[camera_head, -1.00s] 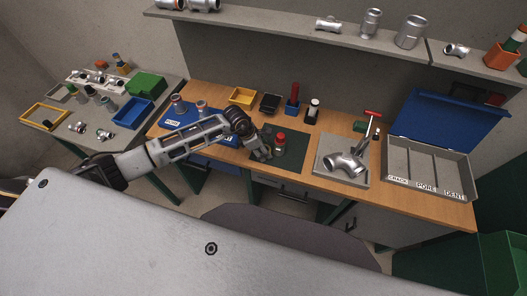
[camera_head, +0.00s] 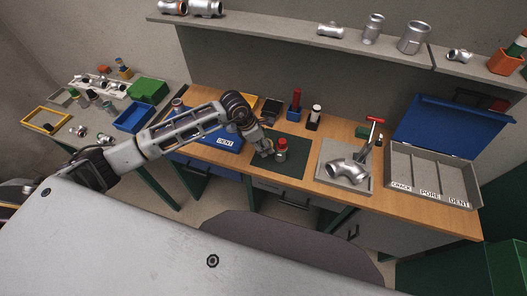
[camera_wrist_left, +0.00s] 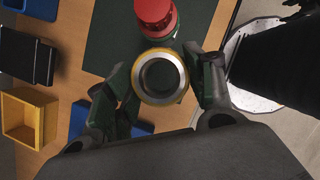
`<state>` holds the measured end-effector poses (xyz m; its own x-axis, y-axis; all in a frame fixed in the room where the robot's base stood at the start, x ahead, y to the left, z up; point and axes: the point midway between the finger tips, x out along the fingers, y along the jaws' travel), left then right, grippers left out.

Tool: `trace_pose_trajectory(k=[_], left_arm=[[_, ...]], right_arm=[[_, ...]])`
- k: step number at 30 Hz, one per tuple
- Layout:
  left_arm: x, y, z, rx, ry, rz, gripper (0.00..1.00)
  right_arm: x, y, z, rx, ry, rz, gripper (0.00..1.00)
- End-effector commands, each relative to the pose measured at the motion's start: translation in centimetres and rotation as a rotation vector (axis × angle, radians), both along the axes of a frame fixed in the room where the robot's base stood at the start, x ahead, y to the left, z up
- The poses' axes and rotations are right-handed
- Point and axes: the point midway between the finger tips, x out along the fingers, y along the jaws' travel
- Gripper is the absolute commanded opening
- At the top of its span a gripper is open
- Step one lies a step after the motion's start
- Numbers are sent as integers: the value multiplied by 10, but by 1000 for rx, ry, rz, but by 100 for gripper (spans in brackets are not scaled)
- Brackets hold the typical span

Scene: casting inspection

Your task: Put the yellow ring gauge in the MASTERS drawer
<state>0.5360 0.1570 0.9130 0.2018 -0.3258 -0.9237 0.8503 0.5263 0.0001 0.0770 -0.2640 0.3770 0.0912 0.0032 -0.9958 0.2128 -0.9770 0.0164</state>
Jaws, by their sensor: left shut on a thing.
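The yellow ring gauge (camera_wrist_left: 160,78), a yellow ring with a silver face and dark bore, sits between the fingers of my left gripper (camera_wrist_left: 163,88) in the left wrist view. My left gripper (camera_head: 266,152) is shut on it over the dark green mat (camera_head: 294,167) in the head view. I cannot tell whether the ring touches the mat. A red-topped part (camera_head: 282,147) stands close beside it; its red top (camera_wrist_left: 155,14) shows in the wrist view. Drawer fronts (camera_head: 268,186) lie under the bench; no MASTERS label is readable. My right gripper is not in view.
A grey tray (camera_head: 325,178) with a pipe elbow (camera_head: 346,171) is right of the mat. An open box with CRACK, PORE and DENT compartments (camera_head: 430,193) is farther right. A red post (camera_head: 296,102) and a yellow bin (camera_wrist_left: 25,118) are also on the bench.

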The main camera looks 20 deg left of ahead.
Motion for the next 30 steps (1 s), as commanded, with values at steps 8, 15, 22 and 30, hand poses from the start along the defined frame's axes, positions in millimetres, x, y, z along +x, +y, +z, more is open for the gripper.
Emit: trace_pose_trajectory(k=[8, 15, 22, 30], left_arm=[[1, 1, 57, 1, -5, 0, 19], [1, 0, 90, 0, -2, 1, 19], [0, 0, 103, 1, -1, -1, 19], [0, 0, 105, 0, 0, 0, 19]], right_arm=[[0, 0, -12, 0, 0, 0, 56], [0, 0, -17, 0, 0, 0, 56], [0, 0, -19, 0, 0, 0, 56], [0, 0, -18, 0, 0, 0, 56]])
